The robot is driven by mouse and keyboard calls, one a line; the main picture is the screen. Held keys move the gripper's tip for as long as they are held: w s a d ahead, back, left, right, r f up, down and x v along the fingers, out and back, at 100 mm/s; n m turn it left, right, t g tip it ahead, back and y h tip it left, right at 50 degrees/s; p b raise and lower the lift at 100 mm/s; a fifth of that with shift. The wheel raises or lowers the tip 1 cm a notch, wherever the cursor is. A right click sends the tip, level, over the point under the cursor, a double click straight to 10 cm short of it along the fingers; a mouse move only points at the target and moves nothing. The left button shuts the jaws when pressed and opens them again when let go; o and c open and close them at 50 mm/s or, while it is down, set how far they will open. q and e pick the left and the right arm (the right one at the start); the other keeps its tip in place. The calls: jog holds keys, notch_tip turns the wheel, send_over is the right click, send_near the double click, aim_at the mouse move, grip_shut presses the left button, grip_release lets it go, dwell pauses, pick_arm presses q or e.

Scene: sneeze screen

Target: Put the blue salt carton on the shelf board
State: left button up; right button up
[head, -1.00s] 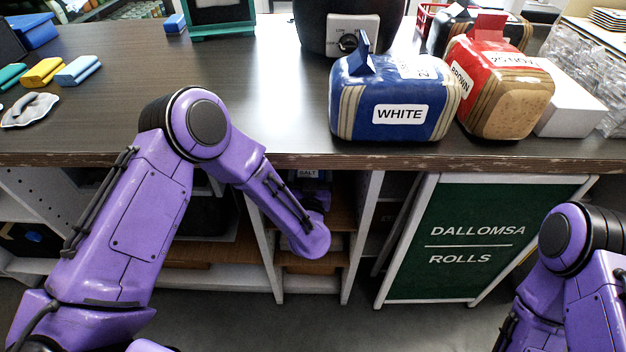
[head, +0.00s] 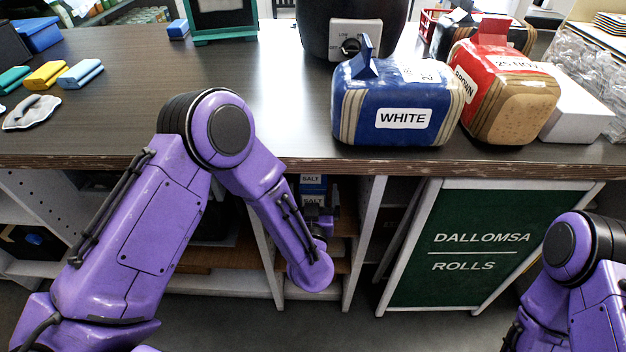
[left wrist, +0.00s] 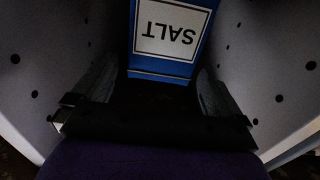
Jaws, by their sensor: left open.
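My left gripper (head: 319,214) is in the cubby in front of the cartons. In the left wrist view its open fingers (left wrist: 158,78) point at the carton, one to each side, with no visible grip. Brown shelf boards (head: 341,222) show partly behind my arm. My right gripper is out of view.
White perforated cubby walls (left wrist: 260,60) stand close on both sides of my left gripper. The counter edge (head: 450,168) overhangs the cubby. A green sign board (head: 480,240) leans at the right. Blue (head: 395,105) and red-brown (head: 505,95) bread packs sit on the counter.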

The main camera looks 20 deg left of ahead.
pick_arm(q)
jog(key=v, duration=0.6)
jog(key=shift+s, duration=0.15)
jog(key=s+a+f+g+h, duration=0.1)
jog(key=s+a+f+g, duration=0.15)
jog(key=f, duration=0.25)
jog(key=s+a+f+g+h, duration=0.1)
jog(key=s+a+f+g, duration=0.1)
jog(key=s+a+f, duration=0.3)
jog(key=s+a+f+n+g, duration=0.1)
jog(key=s+a+f+g, duration=0.3)
jog(key=s, duration=0.5)
jog(key=s+a+f+n+g, duration=0.2)
jog(key=s+a+f+g, duration=0.3)
jog(key=s+f, duration=0.3)
jog(key=shift+s+f+n+g, duration=0.2)
jog(key=shift+s+n+g, duration=0.15)
jog(key=shift+s, duration=0.15)
notch_tip(320, 180, up, 7)
jog(key=p, duration=0.6)
